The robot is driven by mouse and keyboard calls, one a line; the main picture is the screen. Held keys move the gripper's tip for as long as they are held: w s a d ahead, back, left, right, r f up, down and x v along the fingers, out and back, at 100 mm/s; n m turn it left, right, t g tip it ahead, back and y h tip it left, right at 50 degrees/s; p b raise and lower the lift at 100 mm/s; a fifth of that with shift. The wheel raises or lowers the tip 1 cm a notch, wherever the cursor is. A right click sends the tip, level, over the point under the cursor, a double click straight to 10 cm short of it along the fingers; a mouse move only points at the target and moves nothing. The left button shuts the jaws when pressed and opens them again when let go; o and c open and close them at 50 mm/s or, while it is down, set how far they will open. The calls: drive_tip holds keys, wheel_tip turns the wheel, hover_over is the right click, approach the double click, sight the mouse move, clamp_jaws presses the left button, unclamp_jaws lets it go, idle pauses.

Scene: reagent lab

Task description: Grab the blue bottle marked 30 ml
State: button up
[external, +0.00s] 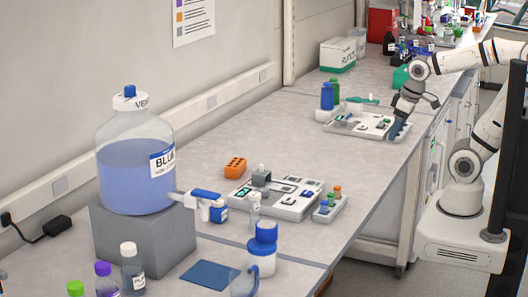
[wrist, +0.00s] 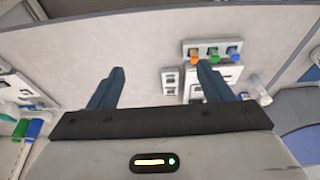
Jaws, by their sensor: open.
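My gripper (external: 399,128) is open and empty above the right edge of the bench, beside a far white tray; its two dark fingers are spread in the wrist view (wrist: 160,67). The rack's blue cap also shows in the wrist view (wrist: 233,50). I cannot read a 30 ml mark on any of them.
A large blue-filled jug (external: 135,175) stands on a grey block (external: 145,245). A white tray of instruments (external: 290,205), an orange block (external: 236,167) and a blue-lidded white tub (external: 261,262) are on the near bench. The bench between the two trays is clear.

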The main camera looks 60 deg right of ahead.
drive_tip(key=shift+c, duration=0.6)
drive_tip(key=w+a+r, duration=0.1)
drive_tip(key=w+a, duration=0.1)
drive_tip(key=w, duration=0.4)
drive_tip(key=w+a+r, duration=0.2)
drive_tip(key=w, duration=0.3)
drive_tip(key=n+t+b, duration=0.1)
drive_tip(key=n+b, duration=0.1)
hover_over(218, 202)
drive_tip(key=s+d, duration=0.1)
drive_tip(key=s, duration=0.1)
wheel_tip(218, 202, down, 16)
drive_tip(key=shift+y, duration=0.3)
drive_tip(key=p+x, duration=0.2)
drive_tip(key=x, duration=0.5)
drive_tip(key=shift+d+p, duration=0.2)
drive_tip(key=shift+p, duration=0.2)
